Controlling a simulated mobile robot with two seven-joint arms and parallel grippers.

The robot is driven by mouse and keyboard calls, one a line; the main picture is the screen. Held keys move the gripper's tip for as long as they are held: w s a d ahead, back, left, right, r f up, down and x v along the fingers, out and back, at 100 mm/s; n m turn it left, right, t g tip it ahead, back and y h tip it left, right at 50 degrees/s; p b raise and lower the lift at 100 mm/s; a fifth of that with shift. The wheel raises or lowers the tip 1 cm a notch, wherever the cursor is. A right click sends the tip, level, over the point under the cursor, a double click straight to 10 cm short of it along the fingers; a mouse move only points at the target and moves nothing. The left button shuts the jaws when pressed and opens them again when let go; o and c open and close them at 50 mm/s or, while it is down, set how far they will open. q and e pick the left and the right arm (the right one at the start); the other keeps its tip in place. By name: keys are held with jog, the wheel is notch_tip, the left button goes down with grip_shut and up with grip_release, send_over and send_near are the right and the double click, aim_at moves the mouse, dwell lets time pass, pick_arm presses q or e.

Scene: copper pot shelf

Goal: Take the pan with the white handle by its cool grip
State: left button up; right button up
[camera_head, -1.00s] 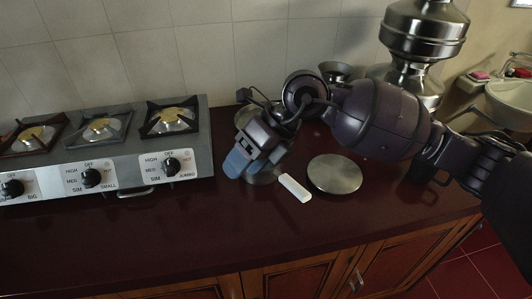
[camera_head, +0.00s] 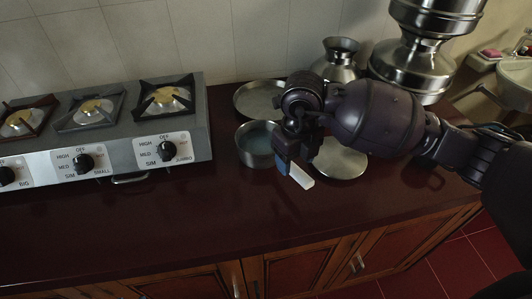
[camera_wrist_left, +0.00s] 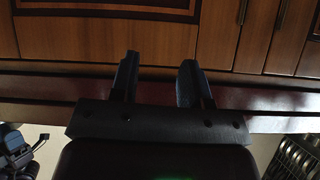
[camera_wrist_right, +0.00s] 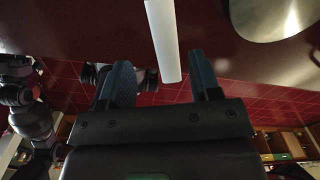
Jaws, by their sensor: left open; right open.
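The pan's white handle (camera_head: 301,177) slants down to the right beside my right gripper (camera_head: 287,164). A metal pan (camera_head: 256,146) stands to the left on the counter; my right gripper hides where the handle meets it. In the right wrist view the white handle (camera_wrist_right: 163,38) runs between the directions of the two open fingers (camera_wrist_right: 160,82), nearer the right-hand one. I cannot tell whether it lies between the fingers in depth. My left gripper (camera_wrist_left: 158,80) is open and empty, facing the wooden cabinet fronts; it is not in the head view.
A flat round metal disc (camera_head: 341,160) lies right of the handle. A wider shallow pan (camera_head: 258,100) stands behind. The gas stove (camera_head: 110,160) is at left, and metal pots (camera_head: 337,62) stand at the back. The dark red counter (camera_head: 190,225) is clear in front.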

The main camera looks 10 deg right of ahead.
aim_at(295, 169)
jog(key=shift+w+d+f, duration=0.15)
jog(key=shift+f, duration=1.25)
jog(key=shift+w+d+f, duration=0.15)
jog(key=shift+f, duration=1.25)
grip_shut()
jog(key=shift+r, duration=0.1)
